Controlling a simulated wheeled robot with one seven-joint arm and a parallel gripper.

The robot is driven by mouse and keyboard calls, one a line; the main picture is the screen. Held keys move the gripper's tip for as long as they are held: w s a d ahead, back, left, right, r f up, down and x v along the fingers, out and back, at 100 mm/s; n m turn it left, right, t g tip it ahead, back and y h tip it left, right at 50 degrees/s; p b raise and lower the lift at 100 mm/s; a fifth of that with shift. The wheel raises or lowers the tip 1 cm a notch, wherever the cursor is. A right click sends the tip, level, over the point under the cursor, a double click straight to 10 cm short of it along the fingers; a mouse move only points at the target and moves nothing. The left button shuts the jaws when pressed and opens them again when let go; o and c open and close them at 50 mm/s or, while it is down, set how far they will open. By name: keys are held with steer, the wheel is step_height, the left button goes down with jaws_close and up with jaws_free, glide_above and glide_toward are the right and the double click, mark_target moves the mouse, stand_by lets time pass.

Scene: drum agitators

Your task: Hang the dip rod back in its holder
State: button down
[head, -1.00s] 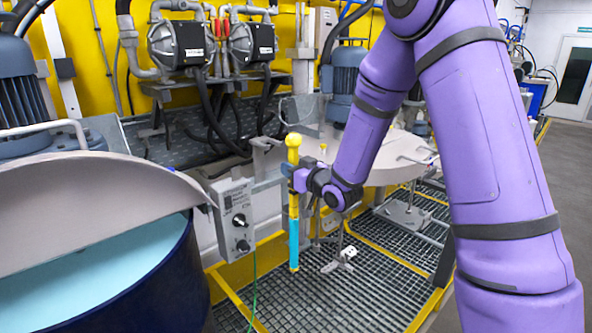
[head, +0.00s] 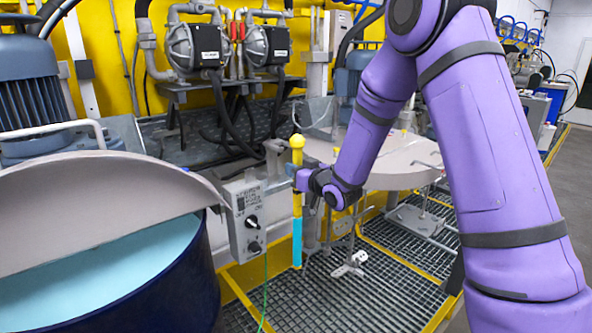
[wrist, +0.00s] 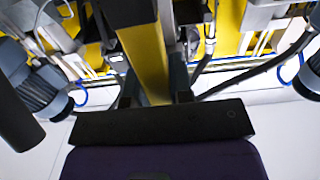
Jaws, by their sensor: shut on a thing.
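The dip rod (head: 297,213) is yellow with a round ball on top, and its lower part is bright blue. It hangs upright in the air in the head view, beside the grey control box. My gripper (head: 301,181) is shut around its upper part. In the wrist view the yellow rod (wrist: 146,60) runs between the two dark fingers of my gripper (wrist: 150,82). A grey bracket (head: 275,152) stands just left of the rod's top. I cannot tell whether it is the holder, or whether the rod touches it.
The grey control box (head: 243,218) with black knobs is close left of the rod. An open blue drum (head: 165,285) of light blue liquid fills the lower left. A round grey lid (head: 385,172) lies behind my arm. Grating (head: 320,300) covers the floor below.

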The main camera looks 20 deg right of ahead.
mark_target(273, 158)
steer(key=shift+w+a, duration=0.1)
steer(key=shift+w, duration=0.2)
steer(key=shift+x, duration=1.25)
steer(key=shift+w+a, duration=0.1)
steer(key=shift+w, duration=0.05)
steer(key=shift+x, duration=2.1)
steer(key=shift+f, duration=0.2)
